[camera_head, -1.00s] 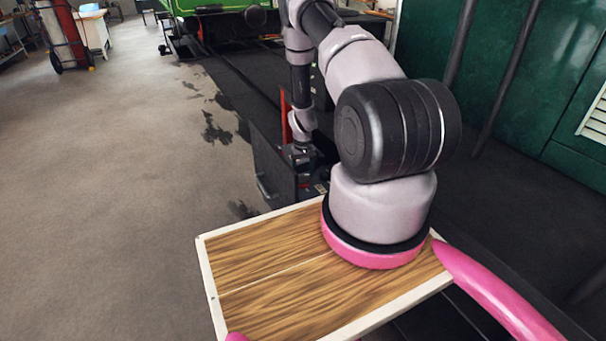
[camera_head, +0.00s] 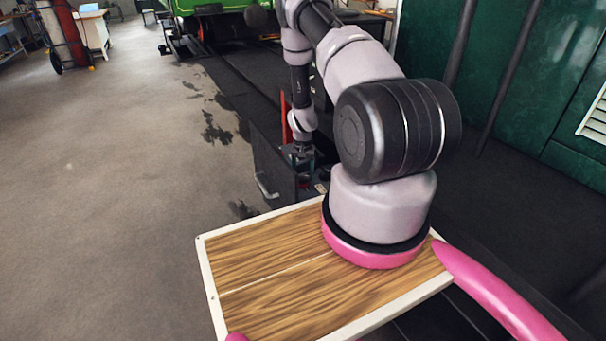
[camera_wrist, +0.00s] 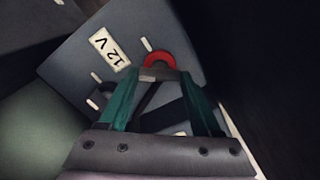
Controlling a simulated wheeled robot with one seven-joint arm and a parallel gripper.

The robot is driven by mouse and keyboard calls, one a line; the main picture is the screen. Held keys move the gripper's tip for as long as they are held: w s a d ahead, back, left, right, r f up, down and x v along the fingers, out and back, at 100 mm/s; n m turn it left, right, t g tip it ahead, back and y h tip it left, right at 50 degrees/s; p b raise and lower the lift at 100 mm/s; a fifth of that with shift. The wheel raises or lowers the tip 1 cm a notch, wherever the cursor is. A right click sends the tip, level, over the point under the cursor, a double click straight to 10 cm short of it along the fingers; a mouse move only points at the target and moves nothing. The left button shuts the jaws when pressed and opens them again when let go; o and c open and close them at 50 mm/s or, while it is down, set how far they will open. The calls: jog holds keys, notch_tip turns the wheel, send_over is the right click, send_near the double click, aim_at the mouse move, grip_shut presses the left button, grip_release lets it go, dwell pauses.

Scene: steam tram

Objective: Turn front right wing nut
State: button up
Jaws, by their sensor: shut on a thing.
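In the wrist view my gripper (camera_wrist: 160,80) has two teal fingers shut on a small grey wing nut (camera_wrist: 158,74). A red ring (camera_wrist: 159,60) sits just behind the nut on a grey box (camera_wrist: 75,62). The box carries a white "12 V" label (camera_wrist: 109,46). The fingers hide part of the nut, so its exact angle is hard to tell. In the head view my gripper (camera_head: 302,160) points down at the far end of my arm, beside a dark panel with a handle (camera_head: 266,186). The nut is too small to make out there.
A dark green wall (camera_head: 545,75) with dark upright rails (camera_head: 503,85) stands close on the right. A green vehicle (camera_head: 225,24) is at the back. Open grey floor (camera_head: 110,180) lies on the left. A red cylinder on a trolley (camera_head: 66,35) stands far left.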

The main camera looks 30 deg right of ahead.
jog(key=m, duration=0.5)
jog(key=shift+m, duration=0.3)
jog(key=m, duration=0.4)
jog(key=shift+m, duration=0.4)
jog(key=o, duration=1.4)
notch_tip(320, 180, up, 11)
jog(key=shift+f, duration=0.1)
